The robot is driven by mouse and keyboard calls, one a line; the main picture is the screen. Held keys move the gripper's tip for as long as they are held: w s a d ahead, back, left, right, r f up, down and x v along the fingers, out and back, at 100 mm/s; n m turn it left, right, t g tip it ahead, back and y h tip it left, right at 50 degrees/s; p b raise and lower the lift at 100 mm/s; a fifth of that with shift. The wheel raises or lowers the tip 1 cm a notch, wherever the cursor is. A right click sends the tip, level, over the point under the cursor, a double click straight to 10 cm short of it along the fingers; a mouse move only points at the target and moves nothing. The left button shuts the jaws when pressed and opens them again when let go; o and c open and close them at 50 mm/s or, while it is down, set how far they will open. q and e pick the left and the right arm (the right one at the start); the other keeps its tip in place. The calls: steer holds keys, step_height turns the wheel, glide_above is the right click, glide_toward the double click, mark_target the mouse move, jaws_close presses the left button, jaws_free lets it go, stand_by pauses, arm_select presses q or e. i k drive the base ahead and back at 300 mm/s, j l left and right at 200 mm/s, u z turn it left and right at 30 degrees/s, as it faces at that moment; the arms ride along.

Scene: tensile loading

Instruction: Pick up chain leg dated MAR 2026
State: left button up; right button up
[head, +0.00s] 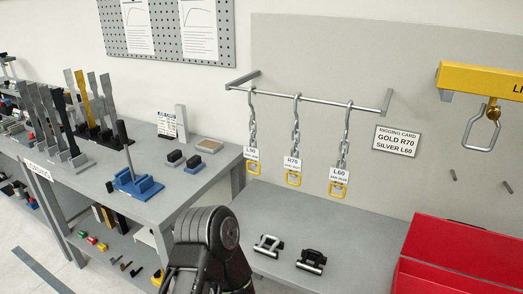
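Three chain legs hang side by side from a metal rail (318,100) on the wall panel. The left chain leg (252,122) has a white tag whose code is hard to read. The middle chain leg (296,128) has a tag reading R70. The right chain leg (345,146) has a tag reading L60. Each ends in a yellow-orange link below its tag. The small date lines on the tags are too small to read surely. A black arm part of mine shows at the bottom centre, below and left of the chains. Neither gripper's fingertips can be made out.
A rigging card (396,142) reads GOLD R70, SILVER L60. A yellow beam (482,82) with a hook link is at upper right. A red bin (455,255) and two small clamp-like parts (311,261) stand on the lower bench (350,225). A crowded grey table (150,205) is left.

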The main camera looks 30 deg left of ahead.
mark_target(253, 153)
steer(key=j+z, duration=0.6)
steer(key=z, duration=0.15)
steer(key=j+z, duration=0.35)
steer(key=k+j, duration=0.1)
steer(key=j, duration=0.35)
steer(key=k+j+z, duration=0.1)
steer(key=j, duration=0.35)
steer(key=k+j+z, duration=0.1)
steer(key=j, duration=0.3)
steer(key=k+j, duration=0.1)
steer(key=j, duration=0.35)
